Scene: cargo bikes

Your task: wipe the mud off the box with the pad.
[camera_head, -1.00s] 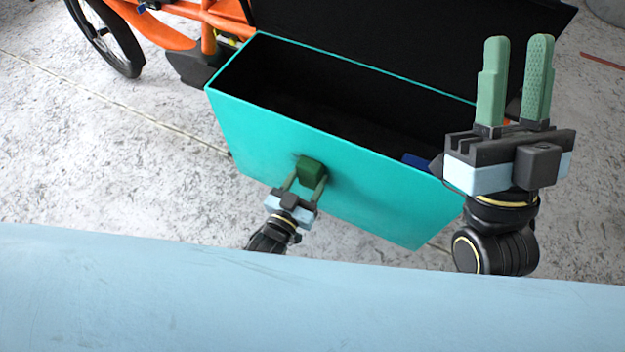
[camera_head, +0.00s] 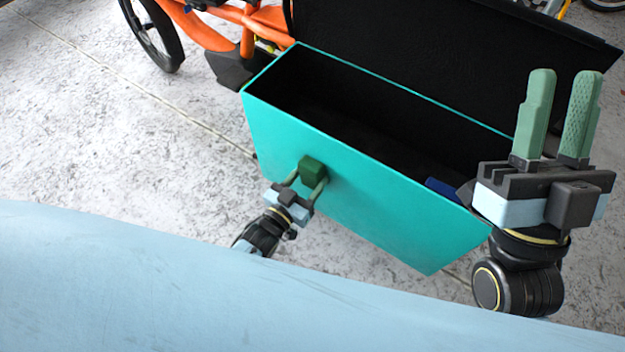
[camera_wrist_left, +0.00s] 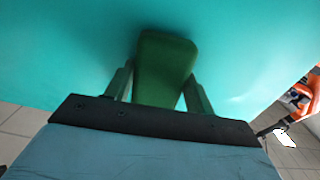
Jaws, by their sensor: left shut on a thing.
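The teal cargo box (camera_head: 370,190) stands open in the head view, its long side facing me. My left gripper (camera_head: 308,184) is shut on the dark green pad (camera_head: 313,168) and holds it at that side, left of its middle. In the left wrist view the pad (camera_wrist_left: 165,65) is between the fingers, up against or very near the teal wall (camera_wrist_left: 60,50); I cannot tell if it touches. I see no clear mud on the visible side; the part behind the pad is hidden. My right gripper (camera_head: 558,118) is raised, open and empty, in front of the box's right end.
A black lid (camera_head: 440,60) stands open behind the box. A blue thing (camera_head: 443,188) lies inside the box at the right. The orange bike frame and a wheel (camera_head: 152,35) are at the back left. Pale floor (camera_head: 110,130) is clear on the left.

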